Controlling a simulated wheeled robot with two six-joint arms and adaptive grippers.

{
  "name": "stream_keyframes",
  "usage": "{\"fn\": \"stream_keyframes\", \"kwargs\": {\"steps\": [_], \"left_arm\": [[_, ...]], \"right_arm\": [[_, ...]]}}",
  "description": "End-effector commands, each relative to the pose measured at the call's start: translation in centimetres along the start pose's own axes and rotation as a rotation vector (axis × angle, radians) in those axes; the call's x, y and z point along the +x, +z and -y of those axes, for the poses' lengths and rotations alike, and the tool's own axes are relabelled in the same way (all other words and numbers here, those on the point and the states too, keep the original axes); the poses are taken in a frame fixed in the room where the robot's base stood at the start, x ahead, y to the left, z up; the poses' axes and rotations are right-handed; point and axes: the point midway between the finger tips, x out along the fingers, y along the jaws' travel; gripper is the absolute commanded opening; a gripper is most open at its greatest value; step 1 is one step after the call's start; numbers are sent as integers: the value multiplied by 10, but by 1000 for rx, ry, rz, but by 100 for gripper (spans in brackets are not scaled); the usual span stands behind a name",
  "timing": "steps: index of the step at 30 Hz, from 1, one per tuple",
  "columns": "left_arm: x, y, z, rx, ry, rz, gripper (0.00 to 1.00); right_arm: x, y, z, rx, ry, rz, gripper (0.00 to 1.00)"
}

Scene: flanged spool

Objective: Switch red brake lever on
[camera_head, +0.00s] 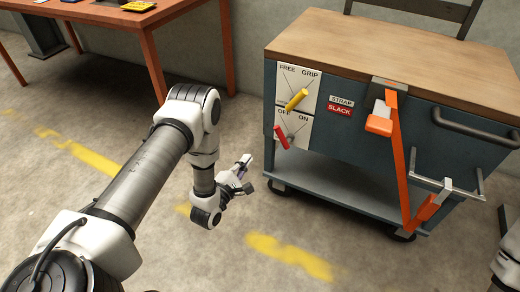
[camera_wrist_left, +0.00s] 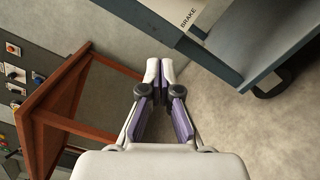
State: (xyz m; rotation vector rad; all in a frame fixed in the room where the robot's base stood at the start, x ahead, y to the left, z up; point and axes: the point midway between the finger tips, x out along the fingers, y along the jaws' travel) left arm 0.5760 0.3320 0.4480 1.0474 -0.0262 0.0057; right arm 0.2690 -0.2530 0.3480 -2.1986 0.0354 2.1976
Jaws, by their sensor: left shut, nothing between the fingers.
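The red brake lever (camera_head: 281,136) is on a white OFF/ON plate (camera_head: 297,128) on the front of the blue-grey cart (camera_head: 350,130). The cart's lower edge with the word BRAKE (camera_wrist_left: 190,17) shows there; the lever does not. My right gripper is not in view.
A yellow lever (camera_head: 296,99) on the FREE/GRIP plate sits just above the red one. An orange strap (camera_head: 402,165) hangs on the cart's front, right of a STRAP SLACK label (camera_head: 340,106). An orange table (camera_head: 140,25) stands back left. Floor between is clear.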

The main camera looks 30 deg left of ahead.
Motion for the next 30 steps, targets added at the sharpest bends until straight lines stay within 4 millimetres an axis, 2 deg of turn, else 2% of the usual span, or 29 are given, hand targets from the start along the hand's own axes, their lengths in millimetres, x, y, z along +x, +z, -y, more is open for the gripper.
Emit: {"fn": "stream_keyframes", "kwargs": {"steps": [5,14,18,21,30], "left_arm": [[30,0,2,0,3,4,0],[96,-1,2,1,4,4,0],[100,25,2,0,-1,3,0],[102,34,1,0,-1,1,0],[103,39,0,0,-1,0,0]], "right_arm": [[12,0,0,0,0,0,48],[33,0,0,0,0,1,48],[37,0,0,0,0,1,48],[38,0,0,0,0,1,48],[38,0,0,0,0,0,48]]}}
